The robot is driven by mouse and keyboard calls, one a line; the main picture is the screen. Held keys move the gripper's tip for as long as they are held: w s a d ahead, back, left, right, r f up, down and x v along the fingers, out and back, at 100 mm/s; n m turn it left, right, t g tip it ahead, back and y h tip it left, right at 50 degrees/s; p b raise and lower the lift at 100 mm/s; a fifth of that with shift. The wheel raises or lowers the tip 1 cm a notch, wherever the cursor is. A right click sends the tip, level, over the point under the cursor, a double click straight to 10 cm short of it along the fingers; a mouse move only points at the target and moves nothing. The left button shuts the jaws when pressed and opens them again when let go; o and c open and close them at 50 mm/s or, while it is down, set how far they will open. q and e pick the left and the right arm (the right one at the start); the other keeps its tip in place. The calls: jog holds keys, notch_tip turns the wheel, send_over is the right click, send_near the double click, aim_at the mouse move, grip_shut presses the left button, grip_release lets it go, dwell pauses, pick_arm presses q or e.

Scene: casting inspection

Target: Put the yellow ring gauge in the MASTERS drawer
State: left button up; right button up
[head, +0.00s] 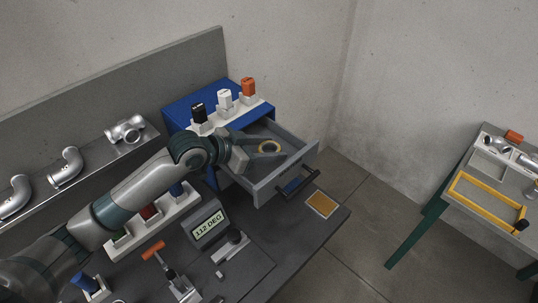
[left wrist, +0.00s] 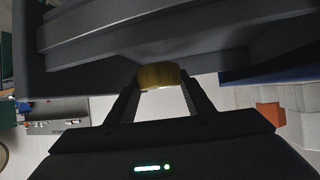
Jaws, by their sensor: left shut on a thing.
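The yellow ring gauge (head: 269,147) shows as a small gold ring within the outline of the open grey drawer (head: 290,171). My left gripper (head: 264,153) reaches over the drawer from the left and is shut on the ring. In the left wrist view the ring (left wrist: 159,76) sits between the two fingertips (left wrist: 160,88), with the dark grey drawer beyond it. I cannot tell whether the ring touches the drawer floor. The drawer belongs to the blue cabinet (head: 196,101); no MASTERS label is readable. My right gripper is not in view.
Black, white and orange blocks (head: 225,100) stand on the cabinet. Metal castings (head: 66,167) line a shelf at left. A side table (head: 470,205) is at right.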

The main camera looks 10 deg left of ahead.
pick_arm(q)
notch_tip(320, 180, down, 2)
jog(key=shift+p, duration=0.3)
jog(key=shift+f, duration=0.5)
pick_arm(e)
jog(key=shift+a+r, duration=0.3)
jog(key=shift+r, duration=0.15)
pick_arm(q)
jog(key=shift+f, duration=0.1)
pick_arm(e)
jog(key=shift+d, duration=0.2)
pick_arm(q)
jog(key=o, duration=1.3)
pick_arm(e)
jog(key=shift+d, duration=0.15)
